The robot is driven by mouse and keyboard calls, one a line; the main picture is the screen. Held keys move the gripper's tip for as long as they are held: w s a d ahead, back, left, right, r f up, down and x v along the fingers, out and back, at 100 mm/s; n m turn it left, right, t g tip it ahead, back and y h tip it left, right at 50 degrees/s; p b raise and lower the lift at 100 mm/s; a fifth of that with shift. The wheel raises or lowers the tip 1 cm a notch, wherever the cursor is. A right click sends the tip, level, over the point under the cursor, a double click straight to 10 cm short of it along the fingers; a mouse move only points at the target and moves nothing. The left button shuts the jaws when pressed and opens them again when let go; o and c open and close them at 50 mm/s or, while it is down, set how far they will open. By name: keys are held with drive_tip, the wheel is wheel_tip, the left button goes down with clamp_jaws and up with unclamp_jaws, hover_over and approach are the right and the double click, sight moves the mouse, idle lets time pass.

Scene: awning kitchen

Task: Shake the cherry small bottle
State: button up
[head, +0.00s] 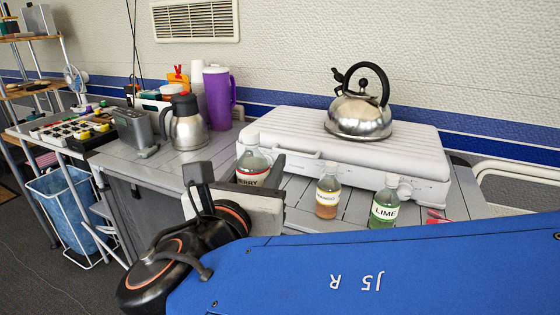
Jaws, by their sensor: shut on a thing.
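The cherry small bottle (252,162) is clear, with a pale cap and a white label, partly hidden, on which "RRY" can be read. It is upright in the head view, left of the middle. My gripper (237,178) is shut on it, and the jaws hide its lower part. I cannot tell whether its base touches the table.
Behind is a white stove case (290,128) with a steel kettle (360,115) on top. A steel jug (186,128) and purple mug (218,98) stand back left.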

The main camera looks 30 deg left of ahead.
drive_tip(key=shift+r, duration=0.8)
drive_tip(key=shift+f, duration=2.5)
